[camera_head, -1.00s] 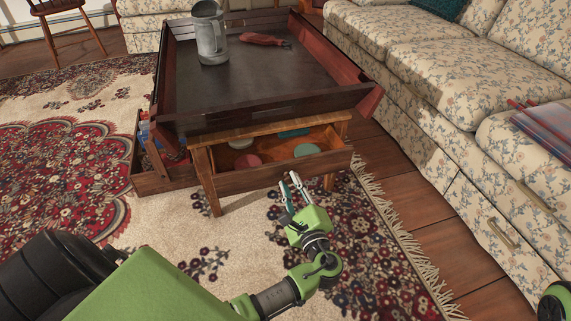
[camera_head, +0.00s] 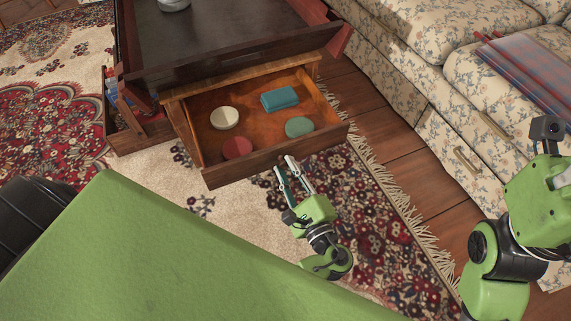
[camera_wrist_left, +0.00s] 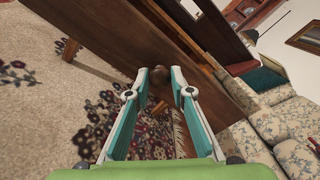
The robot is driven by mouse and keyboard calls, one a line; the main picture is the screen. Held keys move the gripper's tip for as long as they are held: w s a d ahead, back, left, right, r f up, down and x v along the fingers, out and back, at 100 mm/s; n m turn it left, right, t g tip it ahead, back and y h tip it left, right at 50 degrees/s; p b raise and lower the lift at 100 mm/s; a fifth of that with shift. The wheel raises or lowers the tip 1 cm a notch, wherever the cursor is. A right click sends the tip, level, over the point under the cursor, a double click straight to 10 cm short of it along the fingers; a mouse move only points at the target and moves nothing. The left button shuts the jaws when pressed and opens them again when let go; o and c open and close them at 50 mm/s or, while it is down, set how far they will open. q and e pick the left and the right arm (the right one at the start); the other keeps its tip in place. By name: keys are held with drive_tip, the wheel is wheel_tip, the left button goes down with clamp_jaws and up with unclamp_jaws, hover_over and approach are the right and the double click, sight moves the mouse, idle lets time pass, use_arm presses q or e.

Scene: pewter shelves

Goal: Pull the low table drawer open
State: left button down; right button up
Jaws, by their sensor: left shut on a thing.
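The low table's wooden drawer (camera_head: 214,176) stands well out from under the dark tray-like tabletop (camera_head: 225,62). Inside it lie a cream round thing (camera_head: 224,118), a dark red round thing (camera_head: 237,148), a green round thing (camera_head: 299,127) and a teal block (camera_head: 280,98). My left gripper (camera_head: 286,167) is at the drawer's front face. The head view hides the knob. My right gripper (camera_head: 547,134) shows at the right edge, its fingers unclear, away from the drawer.
A flowered sofa (camera_head: 400,60) runs along the right, with wooden floor (camera_head: 385,125) between it and the fringed rug (camera_head: 150,220). An open side compartment (camera_head: 130,138) holds several items at the table's left. A grey mug-like vessel (camera_head: 174,4) stands on the tabletop.

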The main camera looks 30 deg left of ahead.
use_arm(q)
drive_tip(key=c, duration=1.8)
unclamp_jaws()
wheel_tip(320, 180, up, 10)
drive_tip(key=shift+f, duration=0.1)
